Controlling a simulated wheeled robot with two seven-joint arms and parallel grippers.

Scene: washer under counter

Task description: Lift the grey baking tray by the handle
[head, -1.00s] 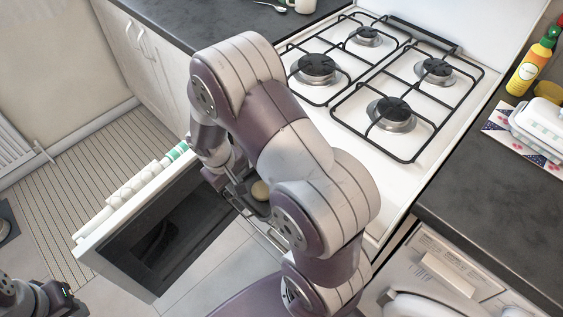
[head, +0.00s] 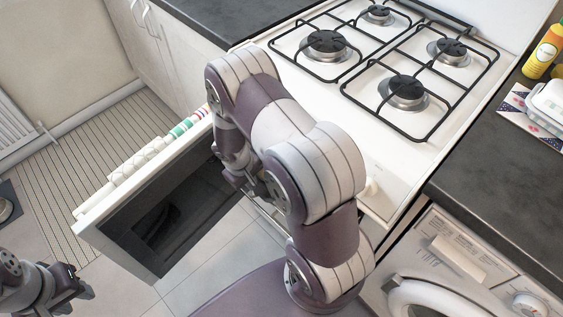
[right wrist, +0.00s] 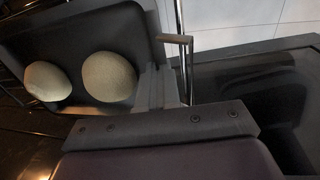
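In the right wrist view, the grey baking tray (right wrist: 112,22) holds two pale round buns (right wrist: 108,77). In the head view, my right arm covers the tray, and the right gripper (head: 238,180) is mostly hidden beside the open oven. My left gripper (head: 78,283) is empty and open at the lower left, away from the tray.
The open oven door (head: 165,215) lies left of my right arm, with a striped towel (head: 180,128) along its edge. The hob (head: 385,65) is above, and a washer (head: 450,275) stands at the lower right under a dark counter (head: 500,190).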

